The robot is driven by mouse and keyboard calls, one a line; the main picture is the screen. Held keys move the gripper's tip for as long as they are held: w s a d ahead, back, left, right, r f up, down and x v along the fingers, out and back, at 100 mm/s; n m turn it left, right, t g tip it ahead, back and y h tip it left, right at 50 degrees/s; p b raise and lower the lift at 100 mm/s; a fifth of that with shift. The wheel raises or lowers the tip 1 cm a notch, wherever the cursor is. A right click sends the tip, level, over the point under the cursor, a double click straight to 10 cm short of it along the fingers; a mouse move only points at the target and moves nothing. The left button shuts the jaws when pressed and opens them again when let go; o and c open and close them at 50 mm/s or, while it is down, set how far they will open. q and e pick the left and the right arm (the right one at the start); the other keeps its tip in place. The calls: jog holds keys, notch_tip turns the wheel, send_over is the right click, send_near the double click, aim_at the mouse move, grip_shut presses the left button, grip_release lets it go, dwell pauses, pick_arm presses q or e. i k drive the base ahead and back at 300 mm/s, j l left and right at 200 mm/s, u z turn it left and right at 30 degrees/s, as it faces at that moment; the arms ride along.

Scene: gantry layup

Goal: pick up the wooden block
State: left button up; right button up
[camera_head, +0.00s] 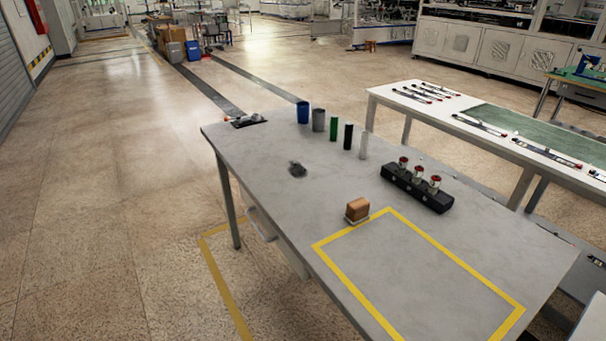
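A small brown wooden block (357,209) sits on the grey table (262,160), beside the far left corner of a yellow taped rectangle (330,241). A thin pale edge shows under the block. Nothing touches the block from above. Neither of my grippers is in the head view.
A black holder (417,190) with three red-topped pieces stands right of the block. A blue cup (303,112), a grey cylinder (319,120) and green, black and white cylinders stand behind. A dark object (297,169) lies left. The taped area is clear.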

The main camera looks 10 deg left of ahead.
aim_at(357, 210)
jog(key=i+j, duration=0.15)
jog(key=j, duration=0.25)
jog(key=i+j, duration=0.15)
jog(key=j, duration=0.25)
jog(key=i+j, duration=0.15)
jog(key=j, duration=0.2)
jog(key=i+j, duration=0.15)
jog(key=j, duration=0.25)
jog(key=i+j, duration=0.15)
jog(key=j, duration=0.25)
jog(key=z, duration=1.95)
